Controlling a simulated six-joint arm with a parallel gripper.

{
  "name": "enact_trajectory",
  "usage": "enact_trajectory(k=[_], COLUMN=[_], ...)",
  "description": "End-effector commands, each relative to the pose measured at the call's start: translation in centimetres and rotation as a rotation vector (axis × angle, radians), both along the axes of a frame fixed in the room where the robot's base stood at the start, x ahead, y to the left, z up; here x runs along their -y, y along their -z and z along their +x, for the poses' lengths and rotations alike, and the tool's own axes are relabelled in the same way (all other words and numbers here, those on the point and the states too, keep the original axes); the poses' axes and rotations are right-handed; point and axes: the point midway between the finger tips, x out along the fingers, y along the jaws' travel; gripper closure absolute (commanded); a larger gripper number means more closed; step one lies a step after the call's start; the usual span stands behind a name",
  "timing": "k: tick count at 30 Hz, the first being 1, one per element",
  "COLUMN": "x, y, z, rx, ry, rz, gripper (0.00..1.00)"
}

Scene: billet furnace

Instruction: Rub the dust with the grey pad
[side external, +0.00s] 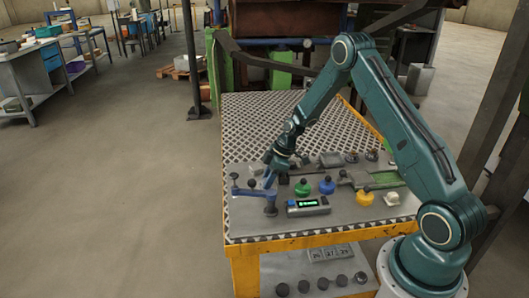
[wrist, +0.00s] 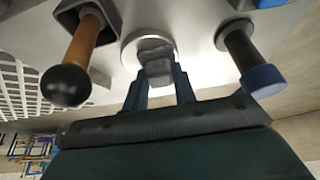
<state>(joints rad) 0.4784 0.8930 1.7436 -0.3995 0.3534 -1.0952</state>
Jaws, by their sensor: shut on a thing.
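My gripper (wrist: 160,78) is shut on the grey pad (wrist: 155,57), a dark grey block between the two fingertips in the wrist view. A pale round disc (wrist: 129,54) shows around the pad; I cannot tell whether the pad touches it. In the side external view my gripper (side external: 271,177) is low over the left part of the panel, behind the blue crank, and the pad is hidden there. I cannot make out the dust in either view.
Close beside my gripper in the wrist view stand a black-ball lever (wrist: 68,84) and a blue-capped lever (wrist: 262,80).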

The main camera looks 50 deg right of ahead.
Motion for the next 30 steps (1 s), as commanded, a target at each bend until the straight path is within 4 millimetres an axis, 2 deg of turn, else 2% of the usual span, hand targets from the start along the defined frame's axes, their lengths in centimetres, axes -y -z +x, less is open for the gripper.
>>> enact_trajectory(k=[11, 13, 15, 30], x=[2.3, 2.3, 2.3, 2.2], y=[0.1, -0.4, -2.3, -6.5], z=[2.2, 2.2, 2.3, 2.2], rx=[0.001, 0.001, 0.004, 0.002], ry=[0.000, 0.000, 0.001, 0.001], rz=[-0.001, -0.001, -0.003, -0.001], gripper=[0.95, 0.95, 0.95, 0.95])
